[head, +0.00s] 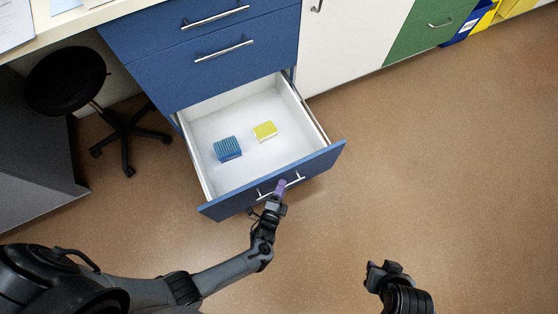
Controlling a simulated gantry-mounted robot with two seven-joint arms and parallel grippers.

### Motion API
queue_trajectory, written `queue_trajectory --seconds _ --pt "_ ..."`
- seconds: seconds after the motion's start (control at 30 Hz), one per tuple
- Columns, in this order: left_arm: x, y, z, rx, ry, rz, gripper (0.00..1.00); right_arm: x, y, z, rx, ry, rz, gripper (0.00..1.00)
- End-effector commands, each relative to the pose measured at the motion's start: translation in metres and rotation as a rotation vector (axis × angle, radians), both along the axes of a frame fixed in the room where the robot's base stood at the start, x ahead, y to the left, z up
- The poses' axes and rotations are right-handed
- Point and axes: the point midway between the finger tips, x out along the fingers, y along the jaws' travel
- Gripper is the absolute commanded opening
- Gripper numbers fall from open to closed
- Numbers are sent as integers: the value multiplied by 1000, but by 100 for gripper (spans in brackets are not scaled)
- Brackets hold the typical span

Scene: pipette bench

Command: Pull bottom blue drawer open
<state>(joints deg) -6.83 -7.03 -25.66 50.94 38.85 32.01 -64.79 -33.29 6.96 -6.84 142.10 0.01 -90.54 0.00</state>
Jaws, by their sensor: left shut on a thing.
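The bottom blue drawer (272,183) stands pulled well out of the blue cabinet (190,66). Its white inside shows a blue box (227,149) and a yellow box (265,131). My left gripper (279,187) is at the drawer's front, shut on the silver bar handle (295,181); its purple fingertips cover the middle of the handle. My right gripper (384,267) is over the floor at the lower right, apart from the drawer. Its fingers are too small and dark to show whether they are open.
A black stool (68,82) stands left of the cabinet. Two closed blue drawers are above the open one. The brown floor (440,150) at the right is clear.

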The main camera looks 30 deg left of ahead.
Motion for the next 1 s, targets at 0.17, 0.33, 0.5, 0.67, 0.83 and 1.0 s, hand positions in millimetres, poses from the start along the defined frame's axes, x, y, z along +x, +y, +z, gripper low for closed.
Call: queue_trajectory --seconds 0.17,0.33,0.5,0.67,0.83,1.0 --pt "-10 -13 0 0 1 -2 0 0 1 1 3 1 -1 29" --pt "-15 -18 0 1 0 -1 0 0 2 1 7 0 -3 29" --pt "-16 -20 0 1 1 -1 0 0 2 1 7 0 -3 29" --pt "-16 -19 -1 1 1 -1 0 0 2 1 6 0 -2 29" --pt "-16 -19 -1 1 1 0 31 0 1 1 2 0 1 29" --pt "-16 -19 -1 2 2 -1 35 0 0 1 -3 0 4 29"
